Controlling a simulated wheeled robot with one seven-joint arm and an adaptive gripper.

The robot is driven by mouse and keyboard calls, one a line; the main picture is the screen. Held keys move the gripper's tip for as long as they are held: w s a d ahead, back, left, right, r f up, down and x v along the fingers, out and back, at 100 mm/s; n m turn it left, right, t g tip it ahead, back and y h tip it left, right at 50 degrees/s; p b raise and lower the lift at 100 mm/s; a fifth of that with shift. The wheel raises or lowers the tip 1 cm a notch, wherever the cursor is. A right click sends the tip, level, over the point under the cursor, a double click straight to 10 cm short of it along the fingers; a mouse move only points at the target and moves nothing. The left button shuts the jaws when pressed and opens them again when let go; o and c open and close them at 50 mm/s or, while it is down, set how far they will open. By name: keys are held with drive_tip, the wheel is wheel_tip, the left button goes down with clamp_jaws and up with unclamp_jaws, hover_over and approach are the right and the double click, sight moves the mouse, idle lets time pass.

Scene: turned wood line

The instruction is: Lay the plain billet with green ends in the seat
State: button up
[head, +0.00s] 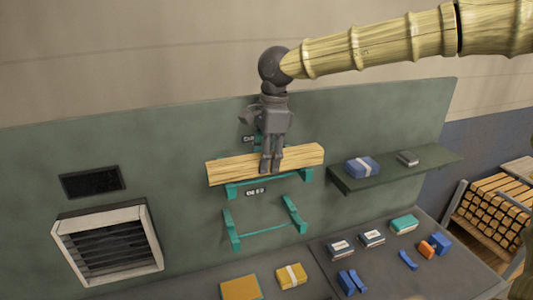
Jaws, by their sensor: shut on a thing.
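A long plain wood billet (232,168) lies level across the upper teal bracket (240,190) on the green wall panel. My gripper (271,168) reaches down from above and is shut on the billet near its middle. I cannot tell whether the billet rests on the bracket or is just above it. No green shows clearly on its ends at this size. Below it, a second teal bracket (266,232) with two arms is empty. Small dark labels sit by the brackets; the upper label (248,139) is partly hidden and the lower label (255,192) is too small to read surely.
A green shelf (430,165) at right holds a blue pack (362,166) and a small grey item. The grey bench (325,275) below carries several yellow, blue, teal and orange items. A louvred vent (108,245) is at lower left. Stacked timber (495,210) stands far right.

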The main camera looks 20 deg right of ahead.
drive_tip(key=shift+s+r, duration=0.1)
drive_tip(key=shift+s, duration=0.1)
drive_tip(key=o, duration=1.4)
drive_tip(key=shift+w, duration=0.1)
drive_tip(key=r, duration=0.4)
drive_tip(key=d+r, duration=0.1)
drive_tip(key=r, duration=0.6)
drive_tip(key=shift+d+r, duration=0.3)
drive_tip(key=shift+r, duration=0.05)
